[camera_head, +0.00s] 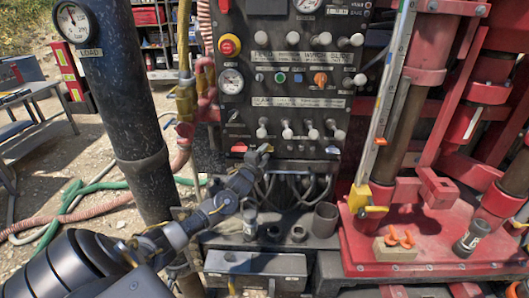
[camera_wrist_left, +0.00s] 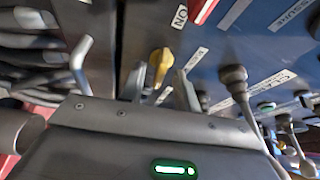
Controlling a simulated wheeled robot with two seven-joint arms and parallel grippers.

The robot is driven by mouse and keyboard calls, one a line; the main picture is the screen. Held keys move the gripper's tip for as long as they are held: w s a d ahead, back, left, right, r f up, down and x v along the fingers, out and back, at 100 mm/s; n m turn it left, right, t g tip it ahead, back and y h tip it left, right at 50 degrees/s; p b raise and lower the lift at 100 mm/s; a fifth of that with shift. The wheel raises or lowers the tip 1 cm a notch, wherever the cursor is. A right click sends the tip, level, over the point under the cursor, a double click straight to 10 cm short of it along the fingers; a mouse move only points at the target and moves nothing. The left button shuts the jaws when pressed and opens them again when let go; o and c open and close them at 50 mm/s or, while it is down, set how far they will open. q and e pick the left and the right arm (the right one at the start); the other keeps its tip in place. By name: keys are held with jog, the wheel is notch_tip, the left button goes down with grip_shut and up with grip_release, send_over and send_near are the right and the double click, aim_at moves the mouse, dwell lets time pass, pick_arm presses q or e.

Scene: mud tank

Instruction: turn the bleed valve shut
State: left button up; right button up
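The bleed valve shows as a small yellow handle (camera_head: 266,148) at the lower edge of the black control panel. My left gripper (camera_head: 257,159) reaches up to it from the lower left. In the left wrist view the yellow handle (camera_wrist_left: 158,63) stands between the two grey fingers of my left gripper (camera_wrist_left: 161,84). The fingers are apart, with a narrow gap on each side of the handle. Whether they touch it cannot be told. The handle's base is partly hidden. My right gripper is not in view.
The black panel (camera_head: 300,88) carries gauges and rows of white-knobbed levers (camera_head: 287,132) close to the handle. A dark pipe post (camera_head: 130,110) stands to the left. A dark box (camera_head: 255,268) and a cup (camera_head: 325,219) are below. Red machinery (camera_head: 440,240) fills the right.

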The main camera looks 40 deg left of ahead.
pick_arm(q)
jog(key=shift+w, duration=0.1)
grip_shut()
jog(key=shift+f, duration=0.1)
